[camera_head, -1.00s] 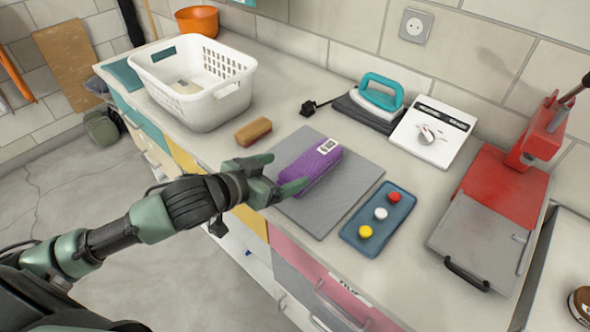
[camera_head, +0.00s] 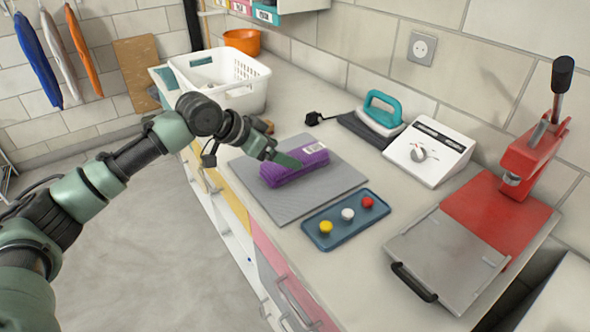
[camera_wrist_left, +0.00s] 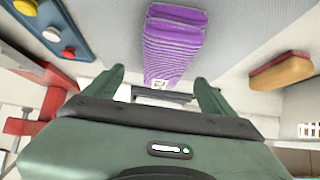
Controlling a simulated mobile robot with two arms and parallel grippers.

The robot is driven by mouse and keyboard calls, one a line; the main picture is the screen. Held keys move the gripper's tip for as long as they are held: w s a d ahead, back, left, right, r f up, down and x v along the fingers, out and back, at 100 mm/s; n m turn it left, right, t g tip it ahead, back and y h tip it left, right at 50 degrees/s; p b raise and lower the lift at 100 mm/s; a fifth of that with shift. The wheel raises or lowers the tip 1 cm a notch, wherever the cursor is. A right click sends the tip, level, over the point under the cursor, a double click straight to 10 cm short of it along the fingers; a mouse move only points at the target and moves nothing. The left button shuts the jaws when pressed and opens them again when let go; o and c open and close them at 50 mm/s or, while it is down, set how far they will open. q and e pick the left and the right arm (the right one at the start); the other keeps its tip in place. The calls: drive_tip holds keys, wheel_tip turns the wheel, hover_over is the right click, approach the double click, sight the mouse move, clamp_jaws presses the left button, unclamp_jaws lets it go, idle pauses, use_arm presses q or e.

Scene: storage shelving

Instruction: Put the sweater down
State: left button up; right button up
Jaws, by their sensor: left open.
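The sweater (camera_head: 288,168) is a folded purple knit bundle with a white label near one end. It lies on the grey mat (camera_head: 262,207) on the counter. My left gripper (camera_head: 281,150) is open beside the sweater's far-left side, one finger overlapping it in the head view. My right gripper is not in view.
A blue tray with coloured knobs (camera_head: 322,243) sits near the mat's front right. A white basket (camera_head: 238,90) stands behind. An iron (camera_head: 382,113), a white control box (camera_head: 428,150) and a red heat press (camera_head: 500,212) are on the right. A brown brush (camera_wrist_left: 281,72) lies near the mat.

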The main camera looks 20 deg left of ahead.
sight(296, 156)
use_arm(q)
drive_tip(key=x, duration=0.7)
drive_tip(key=shift+w+a+f+p, duration=0.25)
drive_tip(key=shift+a+p, duration=0.05)
drive_tip(key=shift+p, duration=0.1)
drive_tip(key=c, duration=1.7)
clamp_jaws()
drive_tip(key=shift+r, duration=0.1)
drive_tip(key=shift+r, duration=0.1)
